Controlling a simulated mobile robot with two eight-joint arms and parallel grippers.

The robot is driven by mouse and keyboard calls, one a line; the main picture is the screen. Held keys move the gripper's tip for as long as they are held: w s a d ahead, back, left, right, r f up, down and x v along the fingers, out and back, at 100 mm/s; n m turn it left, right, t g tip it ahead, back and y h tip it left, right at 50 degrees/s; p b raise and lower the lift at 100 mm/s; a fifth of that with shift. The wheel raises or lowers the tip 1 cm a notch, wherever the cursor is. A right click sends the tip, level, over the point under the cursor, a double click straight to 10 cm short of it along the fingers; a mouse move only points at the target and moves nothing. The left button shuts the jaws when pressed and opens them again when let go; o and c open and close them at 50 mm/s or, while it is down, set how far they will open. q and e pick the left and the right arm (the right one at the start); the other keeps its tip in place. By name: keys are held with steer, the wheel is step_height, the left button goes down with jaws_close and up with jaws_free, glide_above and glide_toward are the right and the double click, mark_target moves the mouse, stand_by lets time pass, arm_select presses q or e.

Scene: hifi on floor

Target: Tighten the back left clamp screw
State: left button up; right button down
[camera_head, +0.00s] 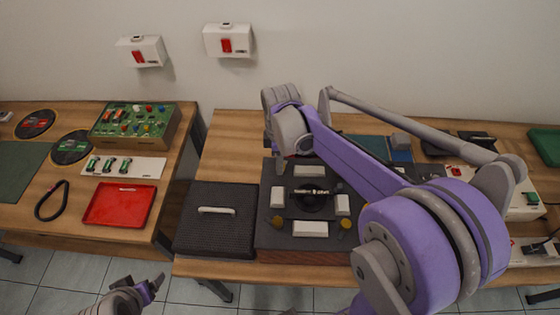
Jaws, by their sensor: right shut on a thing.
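A dark square hi-fi unit (262,238) with white blocks and a round black centre sits on the middle table. Yellow-brown clamp screws show at its front left (277,222) and front right (346,223). My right gripper (279,166) reaches down from above at the unit's back left corner. It is shut on the back left clamp screw, which the gripper hides. My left gripper (151,289) is low at the picture's bottom left, over the floor and away from the unit; its finger gap is unclear.
A dark ribbed cover with a pale handle (216,210) lies left of the unit. A red tray (119,204) and a green circuit board (134,119) are on the left table. My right arm hides much of the table's right side.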

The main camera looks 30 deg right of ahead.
arm_select(q)
steer(key=shift+f, duration=0.1)
arm_select(e)
steer(key=m+b, duration=0.1)
steer(key=m, duration=0.4)
steer(key=shift+m, duration=0.4)
steer(key=m, duration=0.5)
steer(key=shift+d+b, duration=0.1)
steer(key=shift+b, duration=0.2)
steer(key=m, duration=0.5)
steer(key=shift+m, duration=0.4)
arm_select(q)
steer(key=f, duration=0.1)
steer(key=s+f, duration=0.1)
steer(key=f, duration=0.1)
steer(key=shift+s+b, duration=0.1)
steer(key=shift+b, duration=0.25)
arm_select(e)
steer(key=m, duration=0.5)
steer(key=shift+m, duration=0.3)
steer(key=c, duration=0.6)
jaws_free()
